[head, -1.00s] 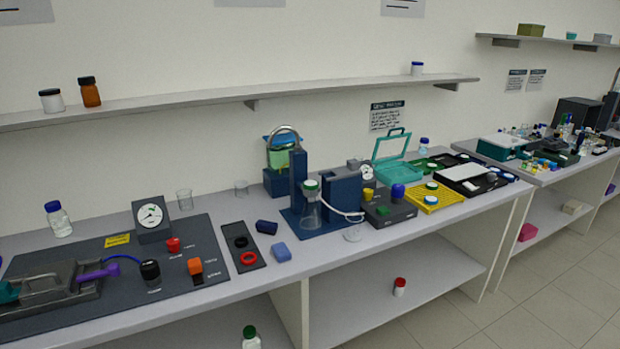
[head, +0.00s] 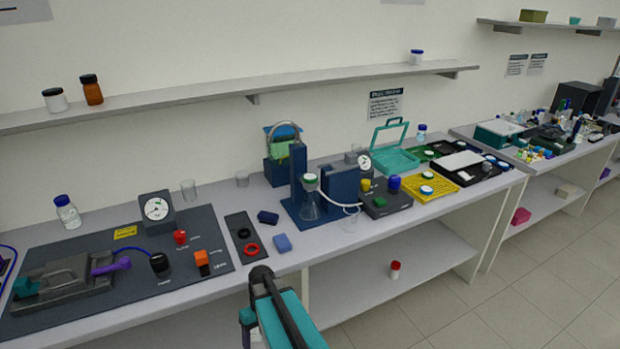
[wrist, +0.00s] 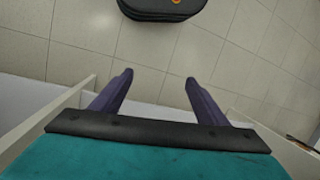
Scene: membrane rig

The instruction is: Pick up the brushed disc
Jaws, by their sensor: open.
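I cannot pick out the brushed disc for certain at this size. Small round pieces with white tops sit at the right part of the bench: one on the yellow rack (head: 432,188), one on the green tray (head: 420,153), and others by the black tray (head: 470,174). My gripper (wrist: 159,78) shows in the wrist view with its two dark purple fingers apart and nothing between them. It points down over floor tiles, with the bench structure close by. In the head view my arm shows at the bottom centre, in front of the bench.
A flask stand (head: 310,200) and a teal open case (head: 394,158) stand mid-bench. A black strip with a red ring (head: 251,249) lies beside a blue block (head: 282,243). A gauge panel (head: 90,265) fills the left. A red-capped jar (head: 395,270) sits on the lower shelf.

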